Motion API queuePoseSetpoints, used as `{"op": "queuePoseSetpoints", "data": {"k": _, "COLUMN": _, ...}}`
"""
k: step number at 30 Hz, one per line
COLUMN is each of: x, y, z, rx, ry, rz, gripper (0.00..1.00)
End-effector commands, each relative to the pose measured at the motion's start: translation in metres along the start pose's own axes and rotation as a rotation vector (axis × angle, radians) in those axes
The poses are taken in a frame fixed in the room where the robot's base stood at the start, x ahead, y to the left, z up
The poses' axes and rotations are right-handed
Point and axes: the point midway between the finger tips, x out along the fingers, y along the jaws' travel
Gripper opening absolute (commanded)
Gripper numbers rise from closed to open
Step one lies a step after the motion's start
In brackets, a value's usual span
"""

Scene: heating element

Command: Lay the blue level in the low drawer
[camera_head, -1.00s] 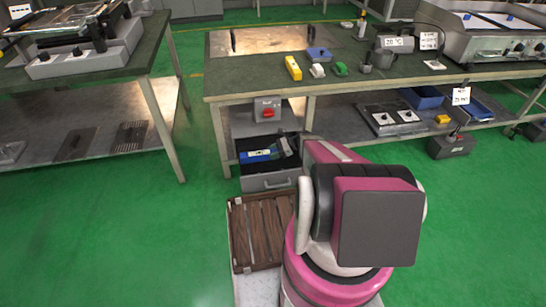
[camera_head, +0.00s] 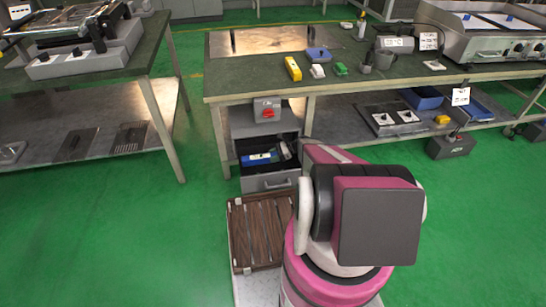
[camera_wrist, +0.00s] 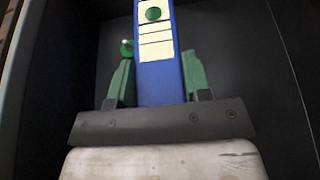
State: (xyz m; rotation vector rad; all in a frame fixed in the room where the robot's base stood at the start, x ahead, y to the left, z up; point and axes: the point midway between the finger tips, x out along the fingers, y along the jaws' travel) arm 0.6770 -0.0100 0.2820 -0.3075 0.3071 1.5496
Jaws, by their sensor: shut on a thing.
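The blue level (camera_head: 259,159) is inside the open low drawer (camera_head: 268,182), under the left end of the workbench. In the wrist view the blue level (camera_wrist: 160,72), with its pale label and green vial, stretches away between the two green fingers. My gripper (camera_wrist: 158,85) is shut on the level. The drawer's dark interior (camera_wrist: 235,60) surrounds it in the wrist view. The level's contact with the drawer floor cannot be told. In the head view my gripper (camera_head: 283,152) is small and partly hidden by my arm.
A grey box with a red knob (camera_head: 267,110) sits above the drawer. A brown slatted crate (camera_head: 258,235) stands in front of it. The workbench (camera_head: 350,88) carries a yellow tool (camera_head: 292,68) and other items. Green floor is clear to the left.

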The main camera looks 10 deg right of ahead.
Motion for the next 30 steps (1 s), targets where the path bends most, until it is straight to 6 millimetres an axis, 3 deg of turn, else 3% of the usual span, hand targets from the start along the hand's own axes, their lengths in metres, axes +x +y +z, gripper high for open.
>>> {"op": "queuePoseSetpoints", "data": {"k": 14, "x": 0.004, "y": -0.0003, "z": -0.0096, "rx": 0.0, "ry": -0.001, "rz": 0.0, "gripper": 0.15}}
{"op": "queuePoseSetpoints", "data": {"k": 15, "x": 0.004, "y": -0.0003, "z": -0.01, "rx": 0.0, "ry": 0.0, "rz": 0.0, "gripper": 0.48}}
{"op": "queuePoseSetpoints", "data": {"k": 17, "x": 0.0041, "y": -0.0002, "z": -0.01, "rx": 0.0, "ry": 0.0, "rz": 0.0, "gripper": 0.67}}
{"op": "queuePoseSetpoints", "data": {"k": 26, "x": 0.0039, "y": 0.0, "z": -0.0097, "rx": 0.0, "ry": 0.0, "rz": 0.0, "gripper": 0.7}}
{"op": "queuePoseSetpoints", "data": {"k": 30, "x": 0.0005, "y": 0.0008, "z": -0.0009, "rx": 0.0, "ry": 0.0, "rz": 0.0, "gripper": 0.7}}
